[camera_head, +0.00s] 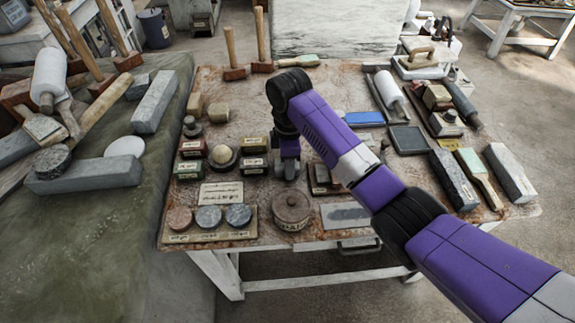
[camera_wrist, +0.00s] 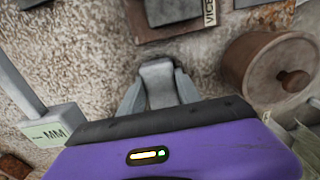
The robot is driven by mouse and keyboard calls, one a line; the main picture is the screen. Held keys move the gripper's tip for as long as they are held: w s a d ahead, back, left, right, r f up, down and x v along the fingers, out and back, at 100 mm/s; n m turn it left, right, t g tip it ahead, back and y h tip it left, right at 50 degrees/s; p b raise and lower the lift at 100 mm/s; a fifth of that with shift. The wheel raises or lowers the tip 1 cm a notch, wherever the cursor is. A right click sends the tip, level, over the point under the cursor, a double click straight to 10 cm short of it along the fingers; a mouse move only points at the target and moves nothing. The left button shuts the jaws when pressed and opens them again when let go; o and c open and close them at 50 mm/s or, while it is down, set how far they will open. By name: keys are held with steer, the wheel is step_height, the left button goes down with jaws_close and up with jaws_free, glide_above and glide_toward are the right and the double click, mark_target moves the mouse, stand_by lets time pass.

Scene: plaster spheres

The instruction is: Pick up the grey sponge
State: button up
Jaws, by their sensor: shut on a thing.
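The grey sponge (camera_wrist: 158,72) shows in the wrist view as a small grey block between my two grey fingers. My gripper (camera_wrist: 158,92) is shut on it, one finger on each side. In the head view my gripper (camera_head: 289,168) points down over the middle of the table, behind the lidded round pot. There the sponge cannot be told apart from my fingers. I cannot tell whether the sponge is touching the tabletop.
The lidded brown pot (camera_head: 292,210) stands close in front of my gripper. Stacked brown blocks (camera_head: 325,180) are to its right, and a bowl with a pale ball (camera_head: 222,157) to its left. The worn table (camera_head: 262,95) has bare room behind my gripper.

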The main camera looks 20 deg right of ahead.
steer(key=shift+r, duration=0.1)
step_height(320, 180, up, 20)
steer(key=p, duration=0.6)
